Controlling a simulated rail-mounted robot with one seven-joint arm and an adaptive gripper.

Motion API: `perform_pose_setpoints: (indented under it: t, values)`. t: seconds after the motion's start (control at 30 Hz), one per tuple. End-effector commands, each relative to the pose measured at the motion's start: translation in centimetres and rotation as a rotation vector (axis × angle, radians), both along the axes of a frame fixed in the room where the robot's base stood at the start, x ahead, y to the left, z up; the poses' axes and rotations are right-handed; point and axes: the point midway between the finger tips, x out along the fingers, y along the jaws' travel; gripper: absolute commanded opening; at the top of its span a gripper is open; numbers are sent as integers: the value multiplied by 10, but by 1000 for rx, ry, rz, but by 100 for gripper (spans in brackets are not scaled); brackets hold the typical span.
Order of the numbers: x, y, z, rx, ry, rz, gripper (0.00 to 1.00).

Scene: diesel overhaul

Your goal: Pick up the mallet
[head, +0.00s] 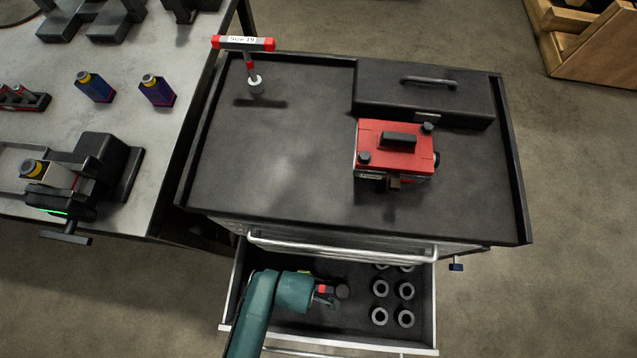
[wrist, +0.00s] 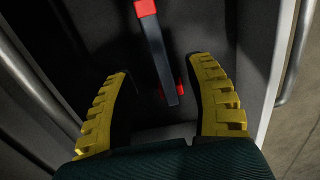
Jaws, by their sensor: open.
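My gripper (head: 317,291) is over the open drawer in the head view, near a small dark and red object that it partly hides. In the wrist view my gripper (wrist: 160,70) is open, its yellow fingers spread apart. Between and beyond them is a long grey bar with a red end (wrist: 146,8) and red parts at its lower end, which seems to be the mallet (wrist: 158,55). The bar lies slightly tilted. Neither finger visibly touches it. I cannot tell the exact gap in depth.
The drawer (head: 428,320) holds several grey rings (head: 407,290) on its right. A red box (head: 378,135) and a "Size 19" T-handled tool (head: 243,44) stand on top. A workbench (head: 60,120) is at left.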

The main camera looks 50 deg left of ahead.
Motion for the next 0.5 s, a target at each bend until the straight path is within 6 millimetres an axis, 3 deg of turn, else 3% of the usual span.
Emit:
perform_pose_setpoints:
  t: [0.03, 0.1, 0.37, 0.5]
  values:
    - [0, 0, -17, -1, 2, 0, 54]
    - [0, 0, -31, 0, 0, -1, 54]
    - [2, 0, -56, 1, -1, -1, 54]
    - [4, 1, -82, 0, 0, -1, 54]
